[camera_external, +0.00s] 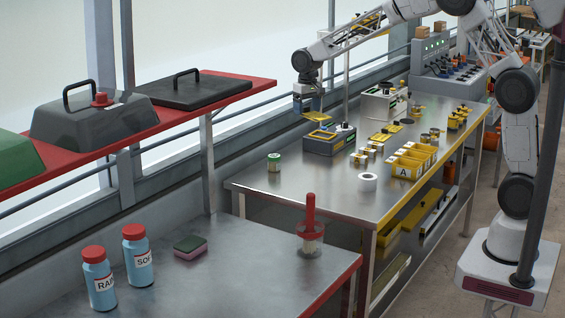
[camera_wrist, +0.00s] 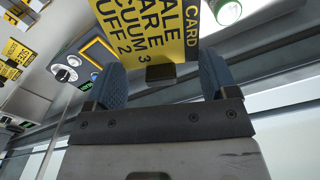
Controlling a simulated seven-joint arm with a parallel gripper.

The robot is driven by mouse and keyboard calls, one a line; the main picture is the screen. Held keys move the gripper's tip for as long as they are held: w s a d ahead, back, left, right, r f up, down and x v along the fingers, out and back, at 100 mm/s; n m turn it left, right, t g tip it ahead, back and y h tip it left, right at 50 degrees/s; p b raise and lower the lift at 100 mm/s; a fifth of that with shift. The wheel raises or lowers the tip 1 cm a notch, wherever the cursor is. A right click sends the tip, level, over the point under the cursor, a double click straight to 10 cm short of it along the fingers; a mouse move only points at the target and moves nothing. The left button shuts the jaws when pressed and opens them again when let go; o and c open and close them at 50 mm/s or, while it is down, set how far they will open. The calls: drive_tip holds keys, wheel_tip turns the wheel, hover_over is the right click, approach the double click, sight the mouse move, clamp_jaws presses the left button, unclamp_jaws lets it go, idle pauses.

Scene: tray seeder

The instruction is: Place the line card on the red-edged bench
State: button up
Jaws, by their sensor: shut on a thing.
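The line card (camera_external: 318,117) is yellow with black print and hangs from my gripper (camera_external: 308,106) above the yellow-edged bench (camera_external: 260,183). In the wrist view, my gripper (camera_wrist: 162,76) is shut on the card (camera_wrist: 150,30), near a dark block at its edge. The red-edged bench (camera_external: 237,268) is in the front of the external view, apart from the card.
On the red-edged bench stand two blue bottles (camera_external: 138,262), a sponge (camera_external: 190,247) and a red-handled tool (camera_external: 311,228). Bare metal lies between them. A red-edged shelf (camera_external: 240,86) with dark lids is above left. A grey device (camera_external: 330,140) stands beneath my gripper.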

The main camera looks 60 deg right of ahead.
drive_tip(key=s+a+f+n, duration=0.15)
drive_tip(key=a+f, duration=0.25)
drive_tip(key=a, duration=0.8)
drive_tip(key=s+a+f+n, duration=0.15)
drive_tip(key=a+f, duration=0.25)
drive_tip(key=a, duration=0.8)
drive_tip(key=s+a+f+n, duration=0.15)
drive_tip(key=a+f, duration=0.25)
drive_tip(key=a, duration=0.9)
drive_tip(key=s+a+f, duration=0.3)
drive_tip(key=s+a, duration=0.5)
drive_tip(key=a, duration=0.3)
drive_tip(key=s+a+f, duration=0.3)
drive_tip(key=s+a, duration=0.5)
drive_tip(key=a, duration=0.3)
drive_tip(key=s+a+f, duration=0.3)
drive_tip(key=s+a, duration=0.5)
drive_tip(key=a, duration=0.3)
drive_tip(key=shift+s+f, duration=0.1)
drive_tip(key=shift+s, duration=0.25)
drive_tip(key=shift+w+a+f, duration=0.25)
drive_tip(key=shift+w+a, duration=1.45)
drive_tip(key=shift+a, duration=0.35)
drive_tip(key=shift+w+a+f, duration=0.25)
drive_tip(key=shift+w+a, duration=1.45)
drive_tip(key=shift+a, duration=0.4)
drive_tip(key=shift+w+a+f, duration=0.25)
drive_tip(key=shift+w+a, duration=1.45)
drive_tip(key=shift+a, duration=0.35)
